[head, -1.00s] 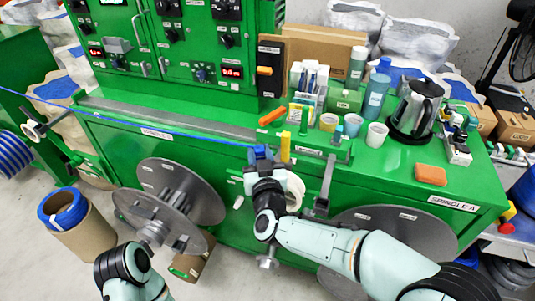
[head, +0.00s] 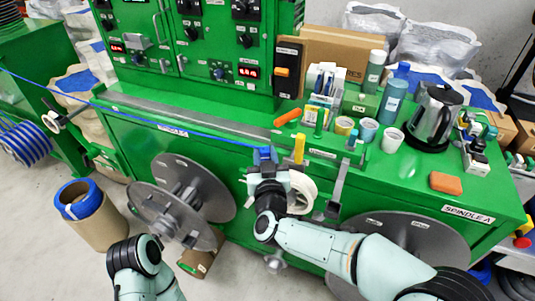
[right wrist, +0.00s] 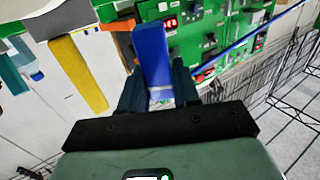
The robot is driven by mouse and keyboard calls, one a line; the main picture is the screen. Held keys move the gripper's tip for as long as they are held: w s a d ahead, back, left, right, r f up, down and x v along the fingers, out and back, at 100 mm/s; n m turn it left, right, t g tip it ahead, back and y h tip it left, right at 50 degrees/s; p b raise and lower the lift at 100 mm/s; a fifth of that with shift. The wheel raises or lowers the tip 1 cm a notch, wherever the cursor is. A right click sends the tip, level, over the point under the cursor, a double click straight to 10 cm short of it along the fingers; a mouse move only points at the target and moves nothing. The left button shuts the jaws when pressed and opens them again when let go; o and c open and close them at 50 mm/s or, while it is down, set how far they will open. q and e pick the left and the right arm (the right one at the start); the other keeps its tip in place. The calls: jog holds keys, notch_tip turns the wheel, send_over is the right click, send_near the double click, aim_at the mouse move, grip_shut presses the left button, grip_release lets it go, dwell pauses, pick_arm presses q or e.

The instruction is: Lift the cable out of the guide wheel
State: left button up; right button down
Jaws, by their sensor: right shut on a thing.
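The blue cable (head: 130,118) runs taut from the upper left edge, along the front of the green machine, to my right gripper (head: 263,155). My right gripper, also in the right wrist view (right wrist: 158,85), is shut on the cable's blue end block (right wrist: 152,50). The cable (right wrist: 255,42) leaves toward the upper right there. A small guide wheel (head: 52,122) sticks out at the machine's left end; the cable passes above it in the picture, with a visible gap. A white ring-shaped part (head: 303,190) is beside my right gripper. My left arm shows at the bottom, but its gripper does not.
A yellow post (head: 300,148) stands close right of my right gripper. Cups (head: 368,130), bottles and a kettle (head: 434,115) crowd the machine top at right. A large grey spool (head: 190,195) is at front left, beside a cardboard drum (head: 90,215).

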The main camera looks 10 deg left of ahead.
jog(key=shift+s+a+f+b, duration=0.2)
jog(key=shift+s+a+f, duration=0.05)
jog(key=shift+s+a, duration=0.75)
jog(key=shift+s+a+f+b, duration=0.15)
jog(key=shift+s+a+f, duration=0.05)
jog(key=shift+s+a, duration=0.75)
